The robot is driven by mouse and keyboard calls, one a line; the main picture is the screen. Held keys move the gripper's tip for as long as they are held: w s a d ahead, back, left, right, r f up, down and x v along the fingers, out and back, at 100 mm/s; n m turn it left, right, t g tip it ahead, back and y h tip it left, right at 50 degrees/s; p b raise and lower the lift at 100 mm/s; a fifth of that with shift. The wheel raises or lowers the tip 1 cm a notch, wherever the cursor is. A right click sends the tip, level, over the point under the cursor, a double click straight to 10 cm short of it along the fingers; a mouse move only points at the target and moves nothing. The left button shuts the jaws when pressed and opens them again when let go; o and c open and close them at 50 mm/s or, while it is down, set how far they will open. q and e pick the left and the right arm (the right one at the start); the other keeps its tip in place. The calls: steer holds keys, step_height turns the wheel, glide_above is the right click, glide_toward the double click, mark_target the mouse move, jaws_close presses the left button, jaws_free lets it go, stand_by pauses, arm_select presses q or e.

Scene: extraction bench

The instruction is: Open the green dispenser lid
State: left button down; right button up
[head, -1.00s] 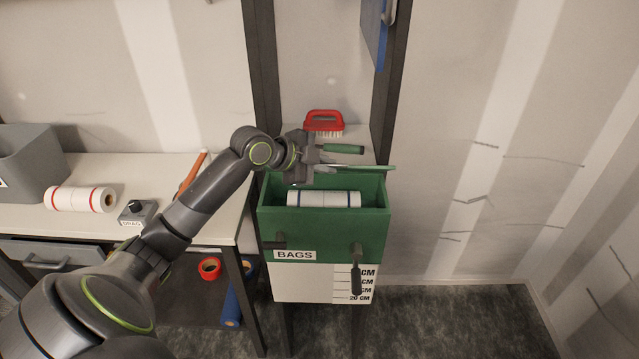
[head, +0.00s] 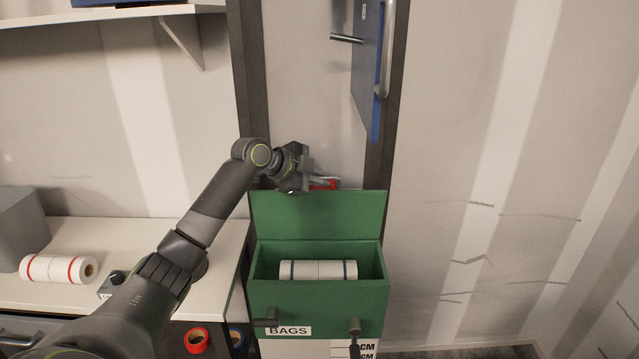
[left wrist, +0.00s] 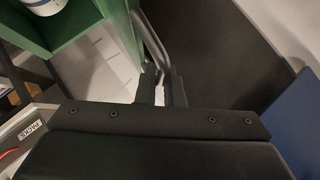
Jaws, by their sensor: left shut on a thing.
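The green dispenser (head: 315,300) with the BAGS label stands in the middle of the head view, its top open. Its green lid (head: 320,218) stands roughly upright at the back edge. A white roll with blue bands (head: 318,270) lies inside. My left gripper (head: 322,179) is at the lid's top edge, with its fingertips partly hidden there. In the left wrist view its fingers (left wrist: 162,88) are shut on the grey bar handle (left wrist: 152,35) of the lid. The green dispenser also shows there (left wrist: 70,40). My right gripper is not in view.
A red brush (head: 325,184) is mostly hidden behind the lid and gripper. A blue panel with a handle (head: 368,75) hangs above right. The white table (head: 140,235) at left holds a red-banded roll (head: 58,269) and a grey bin (head: 18,228). The wall side at right is clear.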

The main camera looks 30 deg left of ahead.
arm_select(q)
steer(key=shift+w+a+f, duration=0.1)
steer(key=shift+w+a, duration=0.1)
steer(key=shift+w, duration=0.05)
stand_by(0.3)
steer(key=c, duration=1.6)
jaws_free()
steer(key=shift+o, duration=0.2)
steer(key=b+v, duration=0.6)
steer(key=v, duration=1.1)
steer(key=shift+r+b, duration=0.2)
steer(key=shift+b, duration=0.1)
steer(key=shift+s+f, duration=0.1)
steer(key=shift+s, duration=0.05)
